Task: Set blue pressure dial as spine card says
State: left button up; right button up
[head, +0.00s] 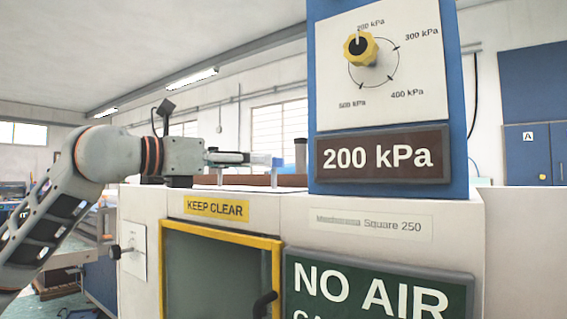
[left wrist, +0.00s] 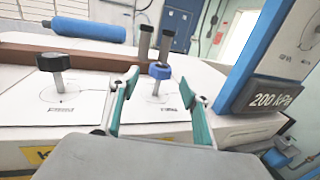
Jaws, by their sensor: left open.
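The blue dial (left wrist: 159,72) is a blue knob on a pale stem, standing on a white plate with a printed ring. In the left wrist view it shows between the two teal-lined fingers of my left gripper (left wrist: 158,80). The fingers are apart, and I cannot tell whether either touches the knob. In the head view my left gripper (head: 264,160) reaches level over the top of the white machine, from the left. The blue dial's setting is too small to read. I see no card that I can identify as the spine card. My right gripper is out of view.
A black knob (left wrist: 54,63) stands left of the blue dial.

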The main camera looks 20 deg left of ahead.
aim_at(276, 162)
pick_arm(q)
jog(key=shift+p+x, duration=0.4)
jog(key=shift+x, duration=3.1)
jog(key=shift+f, duration=0.1)
jog(key=c, duration=1.2)
